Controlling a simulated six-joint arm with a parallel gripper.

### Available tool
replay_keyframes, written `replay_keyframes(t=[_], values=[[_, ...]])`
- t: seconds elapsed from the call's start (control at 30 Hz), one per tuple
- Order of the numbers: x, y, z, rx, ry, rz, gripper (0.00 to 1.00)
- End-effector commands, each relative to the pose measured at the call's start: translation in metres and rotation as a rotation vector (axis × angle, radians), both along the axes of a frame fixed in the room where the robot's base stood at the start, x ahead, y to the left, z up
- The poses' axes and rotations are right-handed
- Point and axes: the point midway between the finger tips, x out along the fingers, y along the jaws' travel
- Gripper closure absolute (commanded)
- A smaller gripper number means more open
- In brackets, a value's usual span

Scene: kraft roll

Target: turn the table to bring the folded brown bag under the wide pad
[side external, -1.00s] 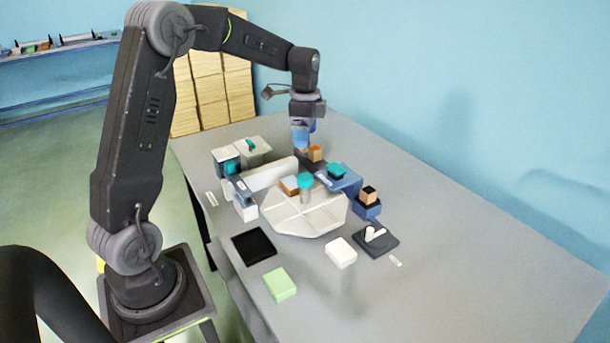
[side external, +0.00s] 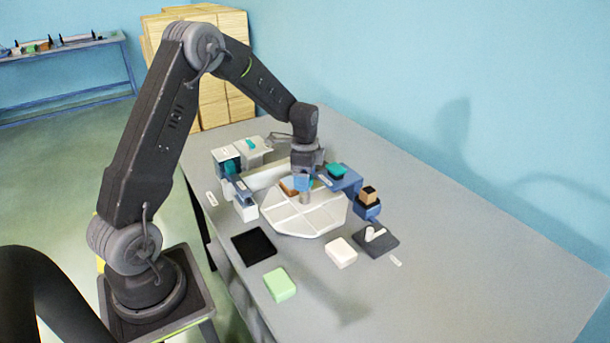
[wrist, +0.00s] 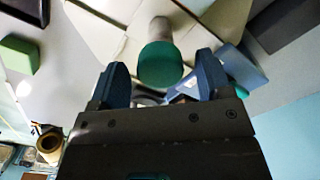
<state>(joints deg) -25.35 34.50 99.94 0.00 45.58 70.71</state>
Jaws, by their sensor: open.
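The white, many-sided turntable (side external: 292,225) lies on the grey table, its top divided by lines. At its middle stands a pale post with a teal knob (wrist: 160,64); in the side view the post (side external: 305,198) shows below my fingers. My gripper (side external: 303,184) is low over the turntable. In the wrist view my gripper (wrist: 162,72) is open, with the teal knob between its blue fingers; I cannot tell whether they touch. A brown folded item (side external: 289,187), likely the bag, lies on the far-left part of the turntable. A blue station with a teal top (side external: 336,170) stands behind right; I cannot tell whether it carries the wide pad.
A white and blue station (side external: 243,207) stands left of the turntable. A black mat (side external: 254,245), green block (side external: 280,284), white block (side external: 341,252) and dark tray (side external: 375,241) lie in front. The table's right side is clear.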

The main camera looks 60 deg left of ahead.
Motion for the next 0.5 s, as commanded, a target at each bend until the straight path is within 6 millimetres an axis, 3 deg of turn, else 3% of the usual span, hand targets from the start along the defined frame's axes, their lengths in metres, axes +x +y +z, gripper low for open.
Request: replay_keyframes(t=[0.1,0.5], values=[[0.0000,0.0000,0.0001,0.000,0.000,0.000,0.28],[0.0001,0.0001,0.0005,0.000,0.000,0.000,0.67]])
